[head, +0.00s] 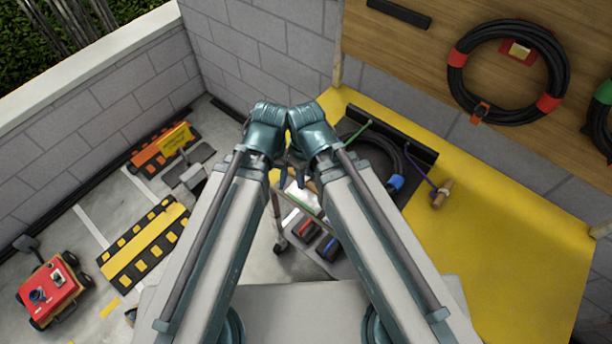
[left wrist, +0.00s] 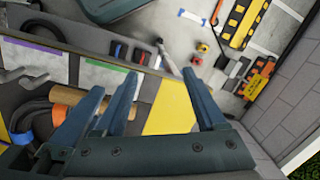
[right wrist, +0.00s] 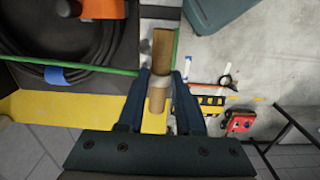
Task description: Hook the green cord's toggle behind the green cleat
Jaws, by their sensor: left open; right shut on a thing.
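The wooden toggle (right wrist: 162,45) with its pale band is between the fingers of my right gripper (right wrist: 160,72), which is shut on it. The green cord (right wrist: 75,67) runs taut from the left toward the toggle in the right wrist view. It also shows in the head view (head: 356,132). In the left wrist view a wooden toggle (left wrist: 78,97) shows beside the fingers. My left gripper (left wrist: 163,75) is open and empty. A green strip (left wrist: 104,77) marks a pale panel on the grey rail; the cleat itself I cannot make out clearly.
A coiled black cable with a blue tie (head: 396,183) lies in a dark tray. A purple cord with its own toggle (head: 441,195) lies on the yellow surface (head: 500,240). A red cart (head: 48,289) and striped ramp (head: 145,245) stand on the floor at left.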

